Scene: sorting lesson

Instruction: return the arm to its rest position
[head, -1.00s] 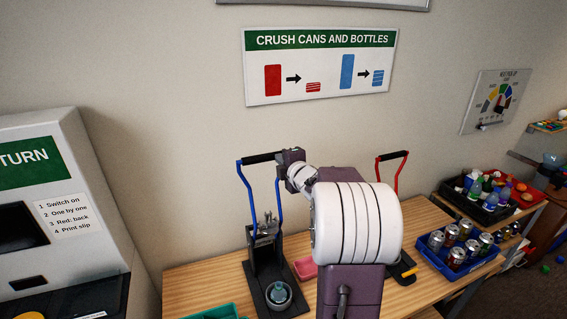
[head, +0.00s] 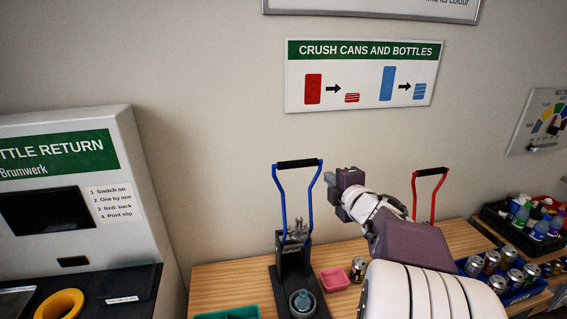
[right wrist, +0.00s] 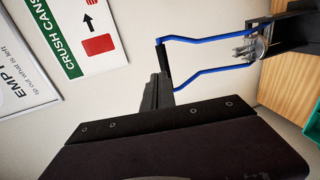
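My right arm comes in from the bottom right in the head view. Its gripper (head: 329,180) is beside the right side of the blue lever handle (head: 299,163), apart from its black grip. In the right wrist view the dark fingers (right wrist: 157,92) are together, with nothing seen between them. The blue lever (right wrist: 205,40) shows beyond them. My left gripper is not in view.
A red-handled press (head: 430,172) stands behind my arm, partly hidden. On the wooden table (head: 225,280) are a pink tray (head: 334,280), a can (head: 358,268) and a blue crate (head: 535,292) of cans. A bottle (head: 304,299) sits in the blue press. The return machine (head: 60,150) stands left.

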